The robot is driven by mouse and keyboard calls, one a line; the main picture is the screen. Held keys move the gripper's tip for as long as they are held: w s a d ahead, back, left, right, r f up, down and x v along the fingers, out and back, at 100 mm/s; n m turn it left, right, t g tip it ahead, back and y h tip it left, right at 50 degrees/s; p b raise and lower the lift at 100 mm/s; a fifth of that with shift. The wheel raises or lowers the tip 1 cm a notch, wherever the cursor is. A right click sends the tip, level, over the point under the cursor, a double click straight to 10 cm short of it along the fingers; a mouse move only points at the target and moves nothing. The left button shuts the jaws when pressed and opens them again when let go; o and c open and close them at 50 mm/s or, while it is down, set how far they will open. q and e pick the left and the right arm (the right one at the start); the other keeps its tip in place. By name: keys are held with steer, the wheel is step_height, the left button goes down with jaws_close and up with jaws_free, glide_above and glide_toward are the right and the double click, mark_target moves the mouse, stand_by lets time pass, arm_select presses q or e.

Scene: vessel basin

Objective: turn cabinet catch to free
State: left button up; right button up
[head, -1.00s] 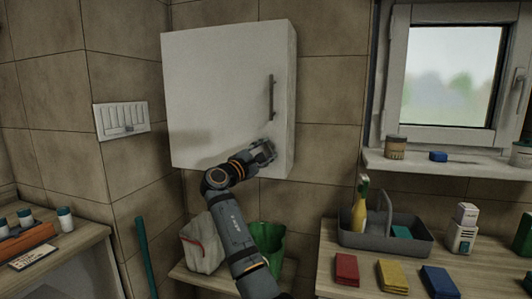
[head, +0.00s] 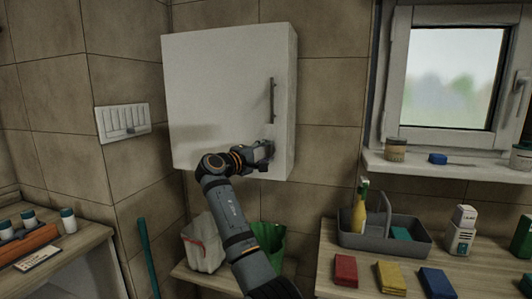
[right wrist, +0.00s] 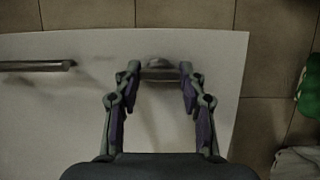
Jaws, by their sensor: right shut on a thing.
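The white wall cabinet (head: 215,85) hangs closed on the tiled wall, with a dark vertical bar handle (head: 272,100) near the right edge of its door. My right gripper (head: 268,150) is at the lower right of the door, below the handle, and mostly covers the catch in the head view. In the right wrist view, the small grey catch (right wrist: 159,65) sits between the fingertips of my right gripper (right wrist: 160,72), which is shut on it. The handle lies to its left there (right wrist: 35,66). My left gripper is not in view.
A grey caddy (head: 400,241) with a yellow bottle (head: 359,213) stands on the right counter, with several coloured cloths in front. A switch panel (head: 122,121) is on the left wall.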

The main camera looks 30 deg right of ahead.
stand_by(0.3)
steer(key=o, duration=1.1)
steer(key=shift+o, duration=0.2)
steer(key=v, duration=1.2)
